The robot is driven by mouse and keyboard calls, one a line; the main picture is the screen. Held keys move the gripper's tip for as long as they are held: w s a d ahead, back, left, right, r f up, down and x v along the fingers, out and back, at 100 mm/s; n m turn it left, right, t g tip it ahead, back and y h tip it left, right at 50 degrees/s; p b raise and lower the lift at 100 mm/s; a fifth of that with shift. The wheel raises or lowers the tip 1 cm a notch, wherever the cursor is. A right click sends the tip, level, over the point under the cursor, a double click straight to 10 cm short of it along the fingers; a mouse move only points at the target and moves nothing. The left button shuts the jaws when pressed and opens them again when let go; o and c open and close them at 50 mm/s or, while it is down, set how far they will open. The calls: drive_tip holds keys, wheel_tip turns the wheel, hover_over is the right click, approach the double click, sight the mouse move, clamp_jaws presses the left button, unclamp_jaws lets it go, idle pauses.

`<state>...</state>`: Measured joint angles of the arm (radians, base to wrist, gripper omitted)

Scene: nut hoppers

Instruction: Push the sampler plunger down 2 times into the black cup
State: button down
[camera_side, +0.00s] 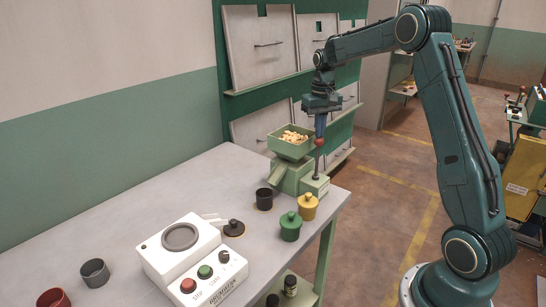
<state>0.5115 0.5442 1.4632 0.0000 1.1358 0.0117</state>
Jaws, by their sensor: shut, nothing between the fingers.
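The sampler (295,171) is a pale green machine at the table's far right end, with a hopper (290,146) full of nuts on top. Its plunger is a thin upright rod with a red knob (319,142), on the sampler's right side. My gripper (320,132) is shut and points down, right above the red knob. I cannot tell whether it touches the knob. The black cup (264,199) stands upright on the table just in front of the sampler; its inside is too dark to make out.
A green lidded jar (290,227) and a yellow one (308,206) stand near the table's right edge. A white button box (190,258), a black knobbed lid (233,228), a grey cup (95,272) and a red cup (53,299) are nearer. The table's (150,205) left back is clear.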

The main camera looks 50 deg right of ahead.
drive_tip(key=shift+r, duration=3)
drive_tip(key=shift+a+r, duration=0.2)
drive_tip(key=s+a+r+n+t, duration=0.1)
drive_tip(key=s+a+r+n, duration=0.1)
drive_tip(key=s+a+r, duration=0.45)
drive_tip(key=s+a+r+n+t, duration=0.15)
drive_tip(key=s+a, duration=0.25)
drive_tip(key=a, duration=0.5)
drive_tip(key=s+a+f+n+t, duration=0.1)
drive_tip(key=s+a, duration=0.3)
drive_tip(key=s, duration=0.4)
drive_tip(key=s+a+f+n+t, duration=0.1)
drive_tip(key=s+a+f, duration=0.3)
drive_tip(key=s, duration=0.4)
drive_tip(key=shift+a+t, duration=0.55)
